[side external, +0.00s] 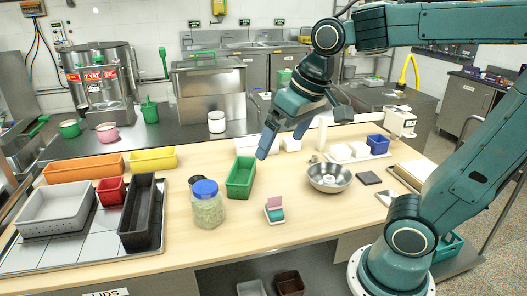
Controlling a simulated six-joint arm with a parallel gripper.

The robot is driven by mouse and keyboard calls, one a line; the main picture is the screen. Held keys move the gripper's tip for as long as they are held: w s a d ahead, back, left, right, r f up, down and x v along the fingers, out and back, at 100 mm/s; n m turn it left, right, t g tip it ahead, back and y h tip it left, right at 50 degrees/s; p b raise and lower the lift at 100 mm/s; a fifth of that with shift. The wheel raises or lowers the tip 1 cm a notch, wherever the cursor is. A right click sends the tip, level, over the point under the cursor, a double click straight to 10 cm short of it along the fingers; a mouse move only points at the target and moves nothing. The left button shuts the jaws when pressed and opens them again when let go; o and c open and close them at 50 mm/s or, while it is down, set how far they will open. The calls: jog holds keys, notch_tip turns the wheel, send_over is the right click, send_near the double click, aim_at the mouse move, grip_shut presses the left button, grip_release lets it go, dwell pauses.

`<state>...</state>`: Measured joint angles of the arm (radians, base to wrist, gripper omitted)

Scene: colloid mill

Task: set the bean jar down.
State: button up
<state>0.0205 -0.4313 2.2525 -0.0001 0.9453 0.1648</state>
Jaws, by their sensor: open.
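The bean jar (208,211) is a clear jar of pale green contents with a blue lid. It stands upright on the wooden table (300,242), left of the green bin (241,177). My gripper (283,143) is open, with nothing seen between its fingers. It is above the back of the table, up and to the right of the jar and apart from it.
A black bin (142,212) stands left of the jar, with grey, red, orange and yellow bins beyond. A small dark round item (197,180) is behind the jar. A steel bowl (329,178) and a small pink-and-teal item (275,211) are to the right. The front table is clear.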

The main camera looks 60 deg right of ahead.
jog(key=s+f+n+t, duration=0.1)
jog(key=s+f+n, duration=0.1)
jog(key=s, duration=0.5)
jog(key=shift+s+a+f, duration=0.25)
jog(key=shift+s, duration=0.15)
dwell(0.9)
